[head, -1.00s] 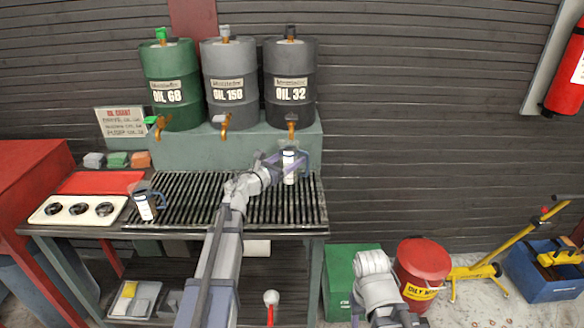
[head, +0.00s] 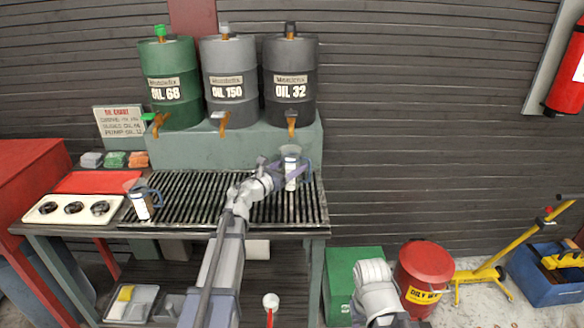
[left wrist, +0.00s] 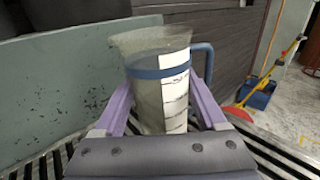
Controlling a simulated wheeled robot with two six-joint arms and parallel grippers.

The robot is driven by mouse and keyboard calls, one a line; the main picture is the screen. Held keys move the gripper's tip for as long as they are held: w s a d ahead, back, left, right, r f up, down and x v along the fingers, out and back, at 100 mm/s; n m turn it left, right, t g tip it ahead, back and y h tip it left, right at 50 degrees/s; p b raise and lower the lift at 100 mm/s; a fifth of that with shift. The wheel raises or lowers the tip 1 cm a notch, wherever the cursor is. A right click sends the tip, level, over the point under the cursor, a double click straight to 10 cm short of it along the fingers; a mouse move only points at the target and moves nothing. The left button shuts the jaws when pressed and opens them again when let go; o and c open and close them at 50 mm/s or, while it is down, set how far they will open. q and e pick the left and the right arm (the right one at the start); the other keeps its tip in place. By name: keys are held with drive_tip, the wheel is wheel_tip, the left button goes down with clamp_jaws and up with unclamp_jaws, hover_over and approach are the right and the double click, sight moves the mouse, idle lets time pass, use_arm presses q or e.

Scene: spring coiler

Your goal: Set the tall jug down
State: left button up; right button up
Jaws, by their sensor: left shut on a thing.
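The tall jug (head: 291,178) is a see-through measuring jug with a white scale strip, a blue band and a blue handle. It stands upright in my left gripper (head: 285,172), over the right end of the slatted drain grate (head: 190,198) and below the OIL 32 tap. In the left wrist view the jug (left wrist: 152,90) is between the two purple fingers of the left gripper (left wrist: 160,112). Its base is hidden there, so I cannot tell whether it touches the slats. My right arm shows at the bottom, but its gripper does not.
A second jug (head: 141,204) stands at the grate's left end. The drums OIL 68 (head: 171,112), OIL 150 (head: 229,112) and OIL 32 (head: 290,108) stand on a raised green shelf (head: 200,152) behind. The grate's middle is clear apart from my left arm.

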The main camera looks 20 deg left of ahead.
use_arm(q)
drive_tip(key=shift+f, duration=0.2)
drive_tip(key=o, duration=1.5)
drive_tip(key=shift+r, duration=0.1)
drive_tip(key=shift+c, duration=0.2)
drive_tip(key=shift+r, duration=0.25)
drive_tip(key=v, duration=1.2)
drive_tip(key=shift+f, duration=0.1)
